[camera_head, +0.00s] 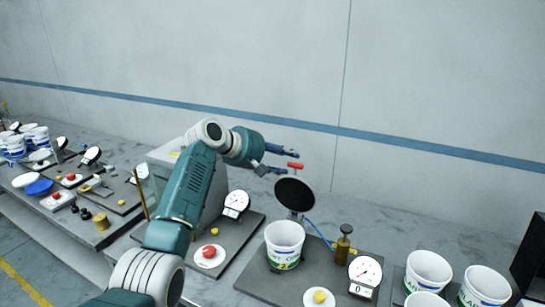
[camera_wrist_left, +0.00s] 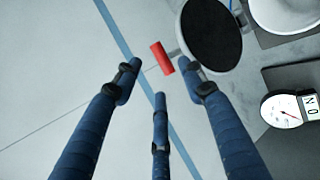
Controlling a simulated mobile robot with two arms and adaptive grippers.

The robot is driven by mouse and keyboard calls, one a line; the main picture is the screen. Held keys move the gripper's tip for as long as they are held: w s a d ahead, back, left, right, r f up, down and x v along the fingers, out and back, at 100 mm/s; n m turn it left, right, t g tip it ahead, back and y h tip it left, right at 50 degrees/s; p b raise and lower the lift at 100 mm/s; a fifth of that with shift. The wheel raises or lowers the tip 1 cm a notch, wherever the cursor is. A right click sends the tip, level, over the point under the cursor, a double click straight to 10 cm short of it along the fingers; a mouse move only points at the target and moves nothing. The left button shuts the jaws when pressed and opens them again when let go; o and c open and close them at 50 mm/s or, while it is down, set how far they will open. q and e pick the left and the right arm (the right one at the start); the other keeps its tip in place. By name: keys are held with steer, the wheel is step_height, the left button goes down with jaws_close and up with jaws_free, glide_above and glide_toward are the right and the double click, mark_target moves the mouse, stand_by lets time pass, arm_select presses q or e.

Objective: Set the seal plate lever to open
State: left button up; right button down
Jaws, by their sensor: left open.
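The seal plate (camera_head: 295,194) is a dark round disc, standing tilted above a white bucket (camera_head: 284,243) at the middle station. Its lever has a red handle (camera_head: 296,165) just above the disc's upper edge. In the left wrist view the red handle (camera_wrist_left: 162,58) sits beside the dark seal plate (camera_wrist_left: 211,35). My left gripper (camera_head: 289,162) is open, with its fingertips close to the red handle. In the wrist view the three blue fingers (camera_wrist_left: 160,84) are spread, and the handle appears beyond and between their tips. Contact cannot be told.
A dial gauge (camera_head: 365,271), a brass weight (camera_head: 343,243) and a yellow button (camera_head: 319,297) stand around the bucket. More white buckets (camera_head: 428,270) are at the right. Another station with a red button (camera_head: 209,252) lies left.

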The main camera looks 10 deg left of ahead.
arm_select(q)
steer(key=v, duration=0.5)
steer(key=shift+s+d, duration=0.2)
steer(key=shift+d, duration=0.15)
